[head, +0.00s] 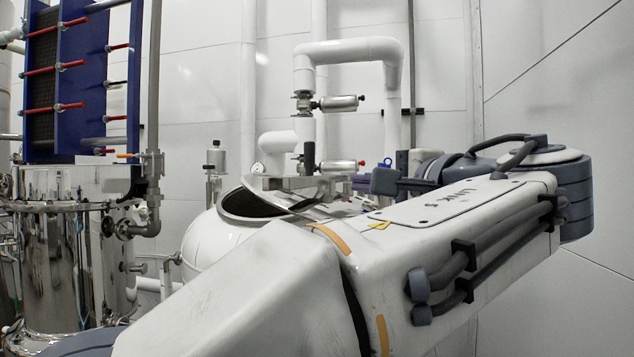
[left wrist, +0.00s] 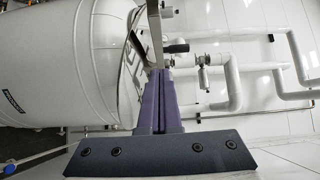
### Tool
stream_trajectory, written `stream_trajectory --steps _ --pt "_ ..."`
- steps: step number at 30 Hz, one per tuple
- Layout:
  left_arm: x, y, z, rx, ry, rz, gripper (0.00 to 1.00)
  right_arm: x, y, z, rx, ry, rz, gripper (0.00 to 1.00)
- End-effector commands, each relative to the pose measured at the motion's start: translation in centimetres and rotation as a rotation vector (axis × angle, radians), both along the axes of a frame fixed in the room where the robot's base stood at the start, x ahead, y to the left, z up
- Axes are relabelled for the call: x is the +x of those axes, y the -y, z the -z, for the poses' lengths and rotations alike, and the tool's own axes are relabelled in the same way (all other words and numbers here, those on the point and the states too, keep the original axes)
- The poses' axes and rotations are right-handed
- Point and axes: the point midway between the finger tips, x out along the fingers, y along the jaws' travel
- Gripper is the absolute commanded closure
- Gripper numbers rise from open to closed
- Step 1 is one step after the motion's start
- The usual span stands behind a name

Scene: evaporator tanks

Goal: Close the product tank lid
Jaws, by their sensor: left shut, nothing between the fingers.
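The product tank (head: 212,235) is a white rounded vessel behind my left arm in the head view. It also fills the left of the left wrist view (left wrist: 60,60). Its dark opening (head: 250,204) shows at the top, so it is at least partly uncovered. A shiny metal lid (head: 325,210) appears tilted beside the opening, mostly hidden by my arm.
White pipes with valves (head: 340,103) rise behind the tank. A polished steel tank (head: 65,260) and a blue plate unit (head: 85,75) stand at the left. The white wall on the right is clear. My left arm covers much of the foreground.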

Motion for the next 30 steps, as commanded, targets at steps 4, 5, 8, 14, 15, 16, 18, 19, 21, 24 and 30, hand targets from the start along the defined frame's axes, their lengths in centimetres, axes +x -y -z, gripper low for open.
stream_trajectory --steps 4,5,8,14,15,16,18,19,21,24,30 --pt "2.3 -1.2 -0.3 0.001 -0.002 -0.005 1.0 0.0 0.0 -1.0 0.0 0.0 0.0 0.5" --pt "2.8 -1.4 -0.3 0.001 -0.003 -0.006 1.0 0.0 0.0 -1.3 0.0 0.0 0.0 0.5" --pt "4.9 -2.3 -0.4 0.001 -0.004 -0.005 1.0 0.0 0.0 -2.1 0.0 0.0 0.001 0.5" --pt "8.8 -4.0 -0.3 0.002 -0.005 -0.004 1.0 0.0 0.0 -3.8 0.0 0.0 0.001 0.5" --pt "8.9 -4.6 -0.3 0.0 -0.003 -0.003 1.0 0.0 0.0 -3.9 0.0 0.0 0.001 0.5" --pt "9.0 -5.1 -0.3 0.0 -0.003 -0.002 1.0 0.0 0.0 -4.0 0.0 0.0 0.0 0.5" --pt "9.3 -6.0 -0.2 -0.001 -0.004 -0.001 1.0 0.0 0.0 -4.2 0.0 0.0 0.0 0.5" --pt "9.5 -6.3 -0.2 0.0 -0.003 -0.001 1.0 0.0 0.0 -4.4 0.0 0.0 -0.001 0.5" --pt "9.7 -6.9 -0.1 0.001 -0.004 -0.001 1.0 0.0 0.0 -4.6 0.0 0.0 -0.001 0.5" --pt "9.9 -7.3 0.0 0.0 -0.003 0.002 1.0 0.0 0.0 -4.7 0.0 0.0 -0.002 0.5" --pt "10.0 -7.5 0.1 -0.001 -0.003 0.002 1.0 0.0 0.0 -4.7 0.0 0.0 -0.002 0.5"
